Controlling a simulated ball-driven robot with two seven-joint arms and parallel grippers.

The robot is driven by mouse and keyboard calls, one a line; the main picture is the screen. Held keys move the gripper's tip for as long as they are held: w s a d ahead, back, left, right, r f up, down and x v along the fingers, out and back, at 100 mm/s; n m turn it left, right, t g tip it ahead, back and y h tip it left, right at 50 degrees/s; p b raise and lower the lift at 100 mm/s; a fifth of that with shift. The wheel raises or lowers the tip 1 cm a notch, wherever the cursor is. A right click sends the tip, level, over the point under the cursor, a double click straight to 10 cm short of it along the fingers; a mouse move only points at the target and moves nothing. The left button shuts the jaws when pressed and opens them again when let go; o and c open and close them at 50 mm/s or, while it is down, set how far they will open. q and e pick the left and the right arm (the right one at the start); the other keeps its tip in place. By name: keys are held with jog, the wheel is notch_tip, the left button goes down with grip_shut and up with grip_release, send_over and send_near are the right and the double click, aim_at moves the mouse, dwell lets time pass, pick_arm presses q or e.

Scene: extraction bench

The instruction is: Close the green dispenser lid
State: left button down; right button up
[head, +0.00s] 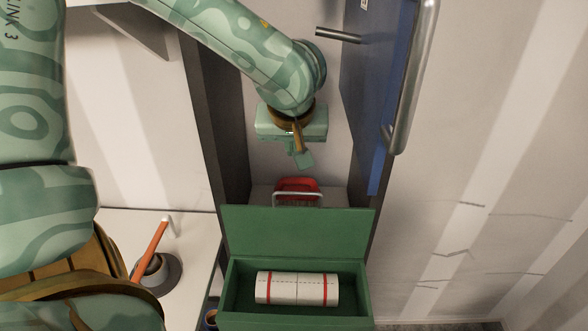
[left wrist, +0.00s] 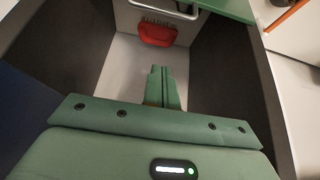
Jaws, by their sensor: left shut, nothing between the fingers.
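The green dispenser (head: 295,321) is at the bottom of the head view, with a white roll (head: 297,288) with red bands lying in it. Its green lid (head: 297,232) stands up at the far side of the box, open. A corner of green (left wrist: 225,8) also shows at the top of the left wrist view. My left gripper (head: 303,160) is beyond the lid, above the recess behind it. Its fingers (left wrist: 163,88) are shut together with nothing between them. The gripper is apart from the lid. My right gripper is not in view.
A red object (head: 297,186) with a metal bar (head: 298,195) lies just behind the lid. Dark walls flank the recess. A blue door (head: 366,100) with a metal handle (head: 411,85) stands at the right. An orange-handled tool (head: 150,248) stands in a grey holder at the left.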

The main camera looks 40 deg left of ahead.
pick_arm(q)
jog(key=x, duration=1)
jog(key=s+d, duration=0.3)
jog(key=shift+s+f, duration=0.1)
jog(key=shift+s, duration=0.2)
